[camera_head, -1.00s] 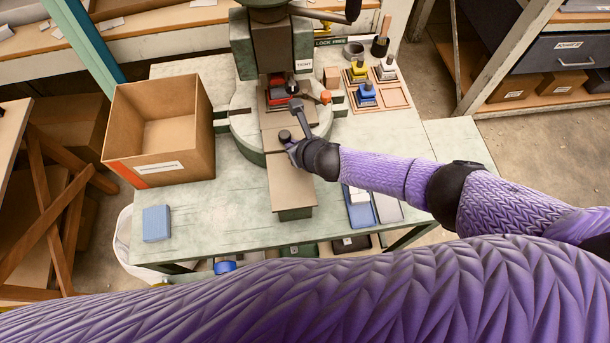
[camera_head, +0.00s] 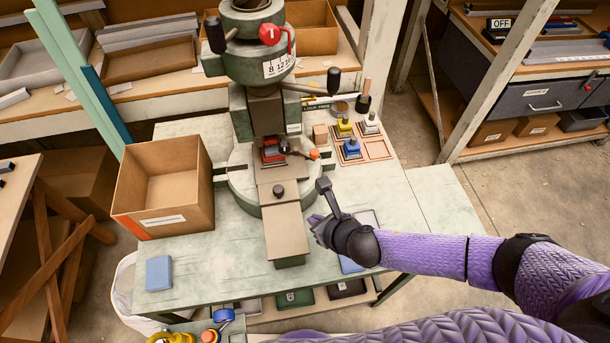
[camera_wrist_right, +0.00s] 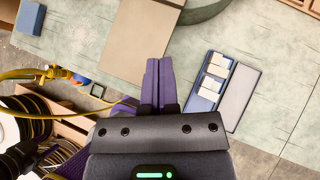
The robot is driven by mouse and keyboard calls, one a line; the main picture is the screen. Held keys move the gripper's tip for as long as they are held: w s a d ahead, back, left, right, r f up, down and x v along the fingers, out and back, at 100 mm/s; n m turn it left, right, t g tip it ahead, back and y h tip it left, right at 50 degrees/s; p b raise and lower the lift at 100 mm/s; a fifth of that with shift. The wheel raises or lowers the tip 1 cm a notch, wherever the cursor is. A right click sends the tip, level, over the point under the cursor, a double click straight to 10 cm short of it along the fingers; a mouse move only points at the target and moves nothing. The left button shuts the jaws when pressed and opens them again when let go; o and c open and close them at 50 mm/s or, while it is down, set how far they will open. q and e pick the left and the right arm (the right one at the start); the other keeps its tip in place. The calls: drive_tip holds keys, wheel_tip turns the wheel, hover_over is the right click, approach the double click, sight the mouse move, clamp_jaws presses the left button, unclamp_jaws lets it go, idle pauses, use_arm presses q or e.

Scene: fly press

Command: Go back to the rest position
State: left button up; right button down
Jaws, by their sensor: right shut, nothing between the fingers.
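My right gripper (camera_head: 314,221) is in front of the press, above the right front part of the green bench (camera_head: 210,262). Its two purple fingers (camera_wrist_right: 158,72) are pressed together in the right wrist view, with nothing between them. The fly press (camera_head: 262,105) stands upright at the back of the bench, with a red piece (camera_head: 272,154) under its ram. The gripper is apart from the press and its front slide plate (camera_head: 286,232). My left gripper is not in view.
An open cardboard box (camera_head: 163,222) and a blue block (camera_head: 158,273) are on the bench's left. A wooden tray (camera_head: 375,149) with coloured stamp-like tools is at the back right. A blue tray with white labelled pieces (camera_wrist_right: 211,84) lies near the gripper. The bench's right end is clear.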

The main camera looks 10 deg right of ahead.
drive_tip(key=s+a+r+m+h, duration=0.1)
drive_tip(key=s+a+r+m, duration=0.4)
drive_tip(key=m, duration=1.3)
drive_tip(key=s+d+r+m+g+h, duration=0.4)
drive_tip(key=s+d+m, duration=0.7)
drive_tip(key=m, duration=1.1)
wheel_tip(320, 180, down, 28)
drive_tip(key=s+g+b, duration=0.2)
drive_tip(key=b, duration=0.9)
drive_tip(key=s+d+f+g+b, duration=0.1)
drive_tip(key=s+f+b, duration=0.3)
drive_tip(key=s+f, duration=0.3)
drive_tip(key=s+d+f+n+b, duration=0.1)
drive_tip(key=s+f+b, duration=0.3)
drive_tip(key=f, duration=0.8)
drive_tip(key=s+d, duration=0.1)
drive_tip(key=s, duration=0.1)
drive_tip(key=shift+s+f+g+y+b, duration=0.3)
drive_tip(key=shift+s+f+g, duration=0.1)
